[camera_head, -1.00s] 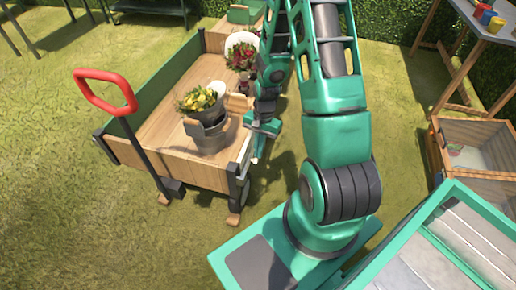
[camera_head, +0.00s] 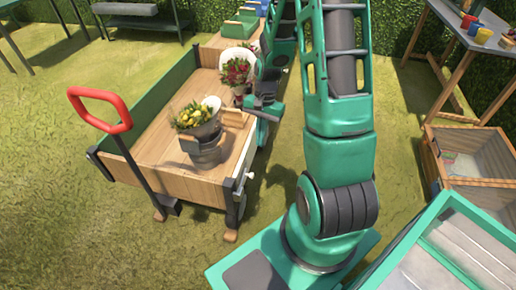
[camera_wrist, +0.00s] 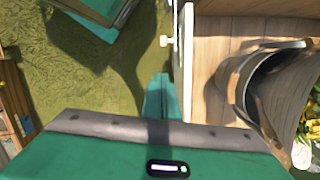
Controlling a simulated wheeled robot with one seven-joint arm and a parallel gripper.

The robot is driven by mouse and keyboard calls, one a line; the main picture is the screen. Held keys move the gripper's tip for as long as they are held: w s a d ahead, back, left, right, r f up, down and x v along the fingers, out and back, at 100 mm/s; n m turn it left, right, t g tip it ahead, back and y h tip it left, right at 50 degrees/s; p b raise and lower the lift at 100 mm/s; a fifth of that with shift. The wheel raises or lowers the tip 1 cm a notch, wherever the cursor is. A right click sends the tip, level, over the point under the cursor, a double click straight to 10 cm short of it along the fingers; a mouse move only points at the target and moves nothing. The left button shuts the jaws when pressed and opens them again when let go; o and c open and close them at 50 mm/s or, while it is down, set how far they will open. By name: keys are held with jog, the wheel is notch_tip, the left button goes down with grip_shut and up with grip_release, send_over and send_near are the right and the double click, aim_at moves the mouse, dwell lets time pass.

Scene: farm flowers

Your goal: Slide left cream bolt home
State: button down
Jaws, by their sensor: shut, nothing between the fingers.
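A small cream bolt (camera_wrist: 165,41) with a round knob sticks out from the outer face of the white strip on the wagon's side in the wrist view. In the head view a pale knob (camera_head: 249,175) shows on the near end of the wagon's right side. My gripper (camera_wrist: 160,82) is shut and empty, its teal fingers together beside the white strip and apart from the bolt. In the head view my gripper (camera_head: 268,112) is beside the wagon's right side, partly hidden by my arm. I cannot tell how far the bolt is slid.
The wooden wagon (camera_head: 150,187) has a red handle (camera_head: 100,97). It carries a bucket of yellow flowers (camera_head: 203,150) and a bunch of red flowers (camera_head: 236,73). A wooden box (camera_head: 470,160) and a table (camera_head: 455,30) stand at the right. Grass is clear left of the wagon.

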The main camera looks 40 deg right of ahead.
jog(key=shift+w+d+r, duration=0.1)
jog(key=shift+d+r, duration=0.1)
jog(key=shift+r, duration=0.75)
jog(key=s+a+r+n+t+h, duration=0.1)
jog(key=s+r+n, duration=0.5)
jog(key=s+r, duration=1.4)
jog(key=shift+s+a+r+h, duration=0.15)
jog(key=shift+s+r+h, duration=0.2)
jog(key=shift+s, duration=0.6)
